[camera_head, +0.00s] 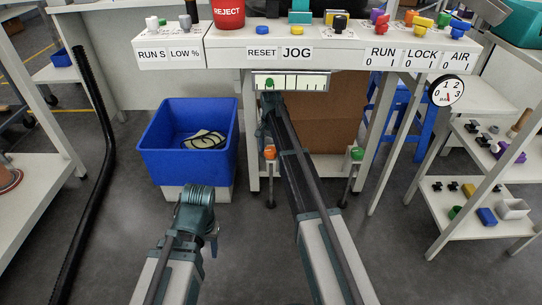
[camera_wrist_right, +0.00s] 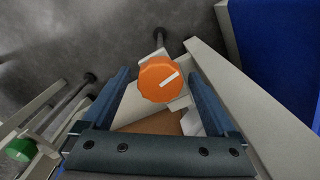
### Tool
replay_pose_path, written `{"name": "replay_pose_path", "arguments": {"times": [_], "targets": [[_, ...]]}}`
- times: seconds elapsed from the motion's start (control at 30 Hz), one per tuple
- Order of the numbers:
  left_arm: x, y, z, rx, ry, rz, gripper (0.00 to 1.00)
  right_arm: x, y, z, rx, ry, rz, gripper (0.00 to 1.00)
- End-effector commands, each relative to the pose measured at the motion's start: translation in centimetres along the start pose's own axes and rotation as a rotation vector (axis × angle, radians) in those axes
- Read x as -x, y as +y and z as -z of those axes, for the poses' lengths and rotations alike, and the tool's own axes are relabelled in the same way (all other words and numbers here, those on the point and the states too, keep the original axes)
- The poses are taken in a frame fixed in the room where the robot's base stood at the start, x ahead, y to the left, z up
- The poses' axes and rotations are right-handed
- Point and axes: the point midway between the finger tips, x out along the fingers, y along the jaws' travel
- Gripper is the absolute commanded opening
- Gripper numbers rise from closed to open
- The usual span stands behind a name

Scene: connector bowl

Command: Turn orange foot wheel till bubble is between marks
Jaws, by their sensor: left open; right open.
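The orange foot wheel (camera_head: 270,152) sits low on the front left leg of the white bench. In the right wrist view the orange wheel (camera_wrist_right: 160,79) has a white line pointing to the upper right. My right gripper (camera_wrist_right: 158,76) is open, with its fingers on either side of the wheel in that view; I see no contact. The pale level vial (camera_head: 290,82) hangs under the bench edge with dark marks. A green bubble-like spot (camera_head: 269,83) is at its left end, left of the marks. My left gripper (camera_head: 198,195) is open and empty, in front of the blue bin.
A green foot wheel (camera_head: 357,153) is on the other front leg. A blue bin (camera_head: 188,160) stands left of the bench. A dial gauge (camera_head: 446,90) hangs at the right end. Shelves with small parts stand at the right. The front floor is clear.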

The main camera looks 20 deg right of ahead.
Motion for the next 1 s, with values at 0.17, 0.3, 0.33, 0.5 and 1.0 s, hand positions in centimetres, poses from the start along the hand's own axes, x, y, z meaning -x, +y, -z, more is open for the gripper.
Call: {"name": "replay_pose_path", "arguments": {"times": [0.17,0.3,0.33,0.5,1.0], "targets": [[0.01,0.00,0.00,0.000,0.000,0.000,0.50,0.01,0.00,0.00,0.000,0.000,0.000,0.93],[0.01,0.00,0.00,0.000,0.000,0.000,0.50,0.01,0.00,0.00,0.000,0.000,0.000,0.80],[0.01,0.00,0.00,0.000,0.000,0.000,0.50,0.01,0.00,0.00,0.000,0.000,0.000,0.75],[0.01,0.00,0.00,0.000,0.000,0.000,0.50,0.01,0.00,0.00,0.000,0.000,0.000,0.44],[0.00,0.00,0.00,0.000,0.000,0.000,0.50,0.00,0.01,0.00,0.045,0.000,0.000,0.07]]}}
